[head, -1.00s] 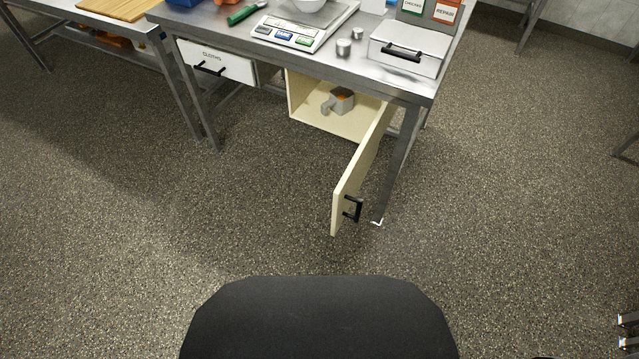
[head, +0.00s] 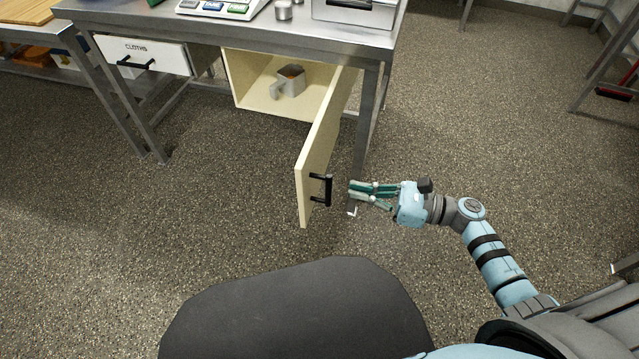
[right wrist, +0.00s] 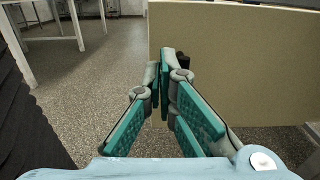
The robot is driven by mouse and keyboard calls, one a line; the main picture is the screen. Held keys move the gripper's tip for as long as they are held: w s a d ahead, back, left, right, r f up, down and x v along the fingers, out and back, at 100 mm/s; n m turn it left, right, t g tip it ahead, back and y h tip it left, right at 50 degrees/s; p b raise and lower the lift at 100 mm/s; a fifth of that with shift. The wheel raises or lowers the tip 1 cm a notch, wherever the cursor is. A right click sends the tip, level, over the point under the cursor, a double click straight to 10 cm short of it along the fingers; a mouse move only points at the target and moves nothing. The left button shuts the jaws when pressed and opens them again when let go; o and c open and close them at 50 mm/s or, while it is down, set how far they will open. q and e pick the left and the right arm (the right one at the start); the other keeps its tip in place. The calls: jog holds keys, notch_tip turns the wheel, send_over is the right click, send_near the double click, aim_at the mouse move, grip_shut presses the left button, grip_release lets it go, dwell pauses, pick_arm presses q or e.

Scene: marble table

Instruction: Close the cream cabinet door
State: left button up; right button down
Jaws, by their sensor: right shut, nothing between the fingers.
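The cream cabinet door (head: 322,143) stands wide open below the table, swung out toward me, with a black handle (head: 328,190) on its outer face. The cream cabinet (head: 247,92) is open, and a grey cup-like container (head: 290,80) stands inside. My right gripper (head: 352,190) is shut and empty, to the right of the door near the handle. In the right wrist view the door (right wrist: 235,65) fills the upper right beyond the shut fingers (right wrist: 165,55); a dark bit of the handle (right wrist: 184,62) shows behind them. Contact with the door cannot be told. My left gripper is not seen.
The metal table (head: 230,37) stands over the cabinet, its front right leg (head: 367,120) just behind the door. A white drawer marked CLOTHS (head: 145,55) sits partly out at left. The speckled floor (head: 200,215) is clear left of the door.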

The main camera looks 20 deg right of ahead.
aim_at(305, 180)
jog(key=x, duration=0.9)
jog(key=shift+w, duration=0.15)
